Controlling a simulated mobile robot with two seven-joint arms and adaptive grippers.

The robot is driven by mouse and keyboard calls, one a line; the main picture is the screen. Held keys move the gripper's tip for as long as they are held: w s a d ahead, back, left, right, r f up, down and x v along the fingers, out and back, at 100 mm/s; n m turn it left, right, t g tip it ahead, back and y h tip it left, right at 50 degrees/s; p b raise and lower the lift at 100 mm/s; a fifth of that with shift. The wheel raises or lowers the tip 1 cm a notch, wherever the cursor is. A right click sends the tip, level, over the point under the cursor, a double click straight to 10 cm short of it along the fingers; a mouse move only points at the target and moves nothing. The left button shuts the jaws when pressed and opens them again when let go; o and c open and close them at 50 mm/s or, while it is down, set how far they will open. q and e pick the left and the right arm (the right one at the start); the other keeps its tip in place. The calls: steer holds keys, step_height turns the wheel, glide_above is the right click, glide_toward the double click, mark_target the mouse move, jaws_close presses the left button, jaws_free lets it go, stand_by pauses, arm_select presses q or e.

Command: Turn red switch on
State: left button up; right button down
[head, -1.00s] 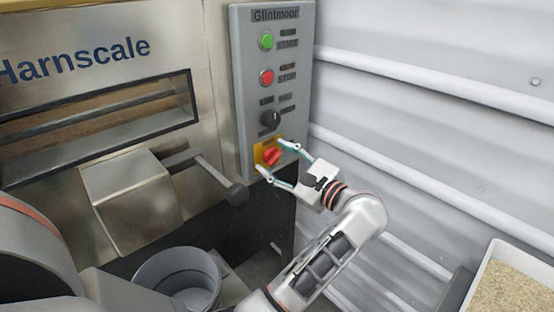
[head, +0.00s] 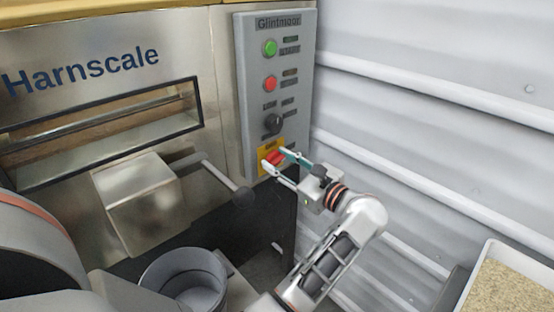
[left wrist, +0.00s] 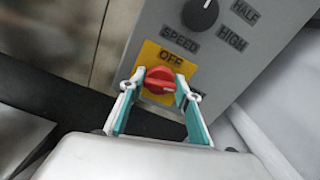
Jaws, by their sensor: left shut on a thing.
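The red switch (head: 274,158) is a rotary knob on a yellow plate low on the grey Glintmoor control panel (head: 250,110). In the left wrist view the red switch (left wrist: 160,80) lies between my left gripper's fingers, below the word OFF on its yellow plate (left wrist: 150,55). My left gripper (head: 273,160) is at the panel, its two fingers shut on the red switch from either side. It also shows in the left wrist view (left wrist: 158,88). The fingertips partly hide the knob in the head view. My right gripper is not in view.
Above the switch are a black speed knob (head: 273,123), a red button (head: 270,84) and a green button (head: 270,48). A lever with a dark ball end (head: 243,196) sticks out left of the panel. A grey bucket (head: 160,272) stands below; a tray of grain (head: 480,262) is at right.

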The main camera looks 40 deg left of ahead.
arm_select(q)
steer(key=shift+r+m, duration=0.1)
steer(key=shift+m, duration=0.2)
steer(key=shift+m+p, duration=0.45)
steer(key=shift+m, duration=0.65)
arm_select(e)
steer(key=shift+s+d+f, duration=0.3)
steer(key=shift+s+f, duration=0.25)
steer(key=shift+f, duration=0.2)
arm_select(q)
steer(key=shift+f, duration=0.2)
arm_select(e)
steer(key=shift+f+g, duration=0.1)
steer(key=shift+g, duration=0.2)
arm_select(q)
steer(key=o, duration=1.1)
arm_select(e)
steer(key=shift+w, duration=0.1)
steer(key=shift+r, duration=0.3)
